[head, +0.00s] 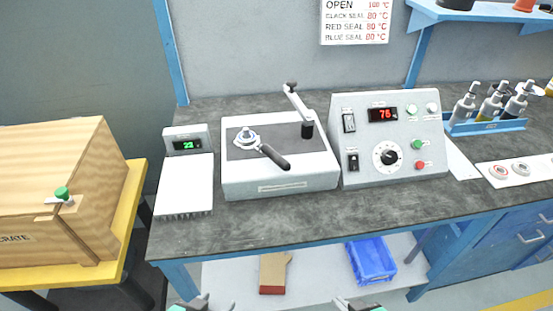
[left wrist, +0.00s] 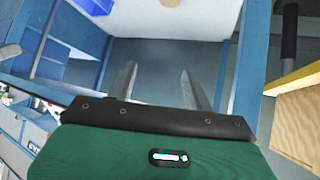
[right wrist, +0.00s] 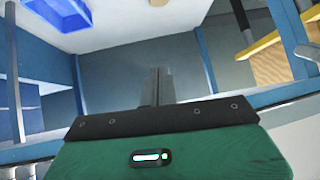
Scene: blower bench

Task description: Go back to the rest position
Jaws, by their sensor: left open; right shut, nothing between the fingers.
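My left gripper (head: 200,303) shows at the bottom edge of the head view, in front of the bench. In the left wrist view its two fingers (left wrist: 158,88) stand apart with nothing between them. My right gripper (head: 355,304) is also at the bottom edge of the head view, to the right of the left one. In the right wrist view its fingers (right wrist: 157,88) are together and hold nothing. Both grippers are low in front of the bench and apart from each other. Most of both arms is out of the head view.
A blue bin (head: 371,262) and a brown block (head: 273,273) are on the lower shelf. A wooden crate (head: 60,180) stands left.

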